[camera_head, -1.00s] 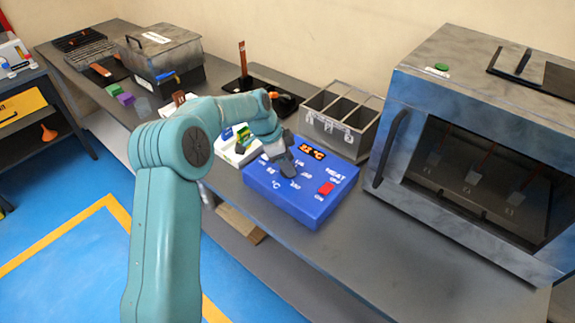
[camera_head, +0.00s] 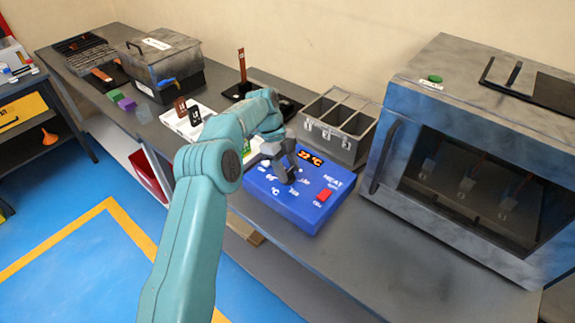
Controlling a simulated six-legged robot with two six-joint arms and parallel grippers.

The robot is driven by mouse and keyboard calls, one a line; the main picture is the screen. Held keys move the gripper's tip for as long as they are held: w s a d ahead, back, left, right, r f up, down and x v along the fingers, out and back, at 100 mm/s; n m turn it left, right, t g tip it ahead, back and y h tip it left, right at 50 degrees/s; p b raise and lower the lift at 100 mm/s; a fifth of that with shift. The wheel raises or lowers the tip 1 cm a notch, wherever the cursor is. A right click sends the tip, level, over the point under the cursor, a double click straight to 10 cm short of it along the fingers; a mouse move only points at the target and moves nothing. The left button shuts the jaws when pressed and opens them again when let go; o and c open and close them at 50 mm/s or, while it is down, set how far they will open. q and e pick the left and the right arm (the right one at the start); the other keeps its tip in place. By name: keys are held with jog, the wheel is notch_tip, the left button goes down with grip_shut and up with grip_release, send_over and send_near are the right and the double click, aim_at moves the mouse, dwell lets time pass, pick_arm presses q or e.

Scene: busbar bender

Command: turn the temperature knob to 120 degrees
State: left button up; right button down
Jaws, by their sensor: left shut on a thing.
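The blue control box (camera_head: 310,211) stands on the grey bench at the middle of the head view. The display seems to read about 22 °C; the digits are small. My left gripper (camera_head: 288,178) comes down onto the dial area and is shut on the temperature knob. The knob is mostly hidden by the fingers, so I cannot tell where it points. My right gripper is not in view.
A three-slot metal bin (camera_head: 338,127) stands just behind the box. A large oven with a glass door (camera_head: 470,165) stands to the right. A white tray with cards (camera_head: 186,124) and a lidded metal box (camera_head: 165,62) are to the left. The bench front right of the box is clear.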

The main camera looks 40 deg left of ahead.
pick_arm(q)
jog(key=shift+a+r, duration=0.2)
jog(key=shift+w, duration=0.1)
jog(key=o, duration=0.9)
jog(key=shift+c, duration=0.2)
jog(key=shift+o, duration=0.9)
jog(key=shift+f, duration=0.1)
jog(key=shift+d, duration=0.1)
